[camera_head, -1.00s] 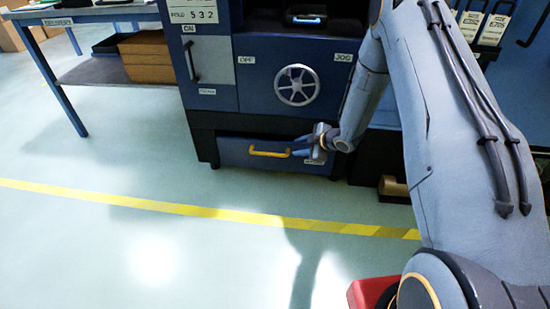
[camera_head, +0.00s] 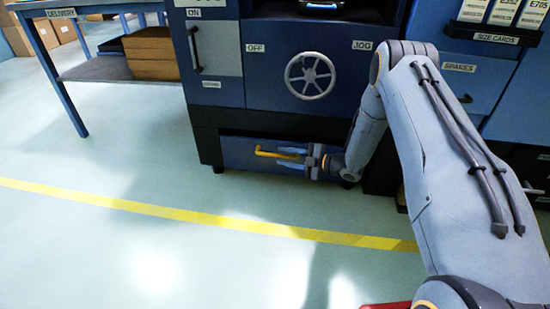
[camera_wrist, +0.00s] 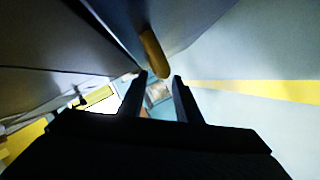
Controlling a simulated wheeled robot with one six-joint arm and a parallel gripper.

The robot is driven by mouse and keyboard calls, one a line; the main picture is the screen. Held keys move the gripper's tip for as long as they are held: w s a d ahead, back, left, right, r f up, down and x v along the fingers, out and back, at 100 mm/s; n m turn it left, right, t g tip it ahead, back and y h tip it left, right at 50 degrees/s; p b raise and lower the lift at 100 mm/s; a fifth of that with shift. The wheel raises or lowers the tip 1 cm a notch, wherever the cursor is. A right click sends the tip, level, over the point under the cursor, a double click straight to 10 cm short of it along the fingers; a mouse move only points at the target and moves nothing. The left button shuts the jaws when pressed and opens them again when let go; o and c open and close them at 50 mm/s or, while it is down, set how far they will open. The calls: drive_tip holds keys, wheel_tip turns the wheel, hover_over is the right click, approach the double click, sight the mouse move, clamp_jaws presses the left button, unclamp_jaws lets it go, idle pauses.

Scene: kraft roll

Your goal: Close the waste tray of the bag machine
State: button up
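The bag machine (camera_head: 290,100) is a dark blue cabinet with a handwheel. Its waste tray (camera_head: 237,155) is the low blue drawer front with a yellow bar handle (camera_head: 272,154). I cannot tell from this angle how far the tray stands out. My gripper (camera_head: 289,158) is at the right part of the handle, pointing left along the tray front. In the wrist view the two dark fingers (camera_wrist: 157,84) are apart, and the end of the yellow handle (camera_wrist: 153,55) shows at or just beyond the gap between the tips. Contact is unclear.
A delivery table (camera_head: 85,5) with boxes on its lower shelf stands at the left. A spares cabinet (camera_head: 470,85) is at the right, behind my arm. The floor before the machine is clear, crossed by a yellow line (camera_head: 200,217).

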sight(279, 156)
drive_tip(key=b+x, duration=0.1)
drive_tip(key=x, duration=0.4)
drive_tip(key=shift+b, duration=0.35)
clamp_jaws()
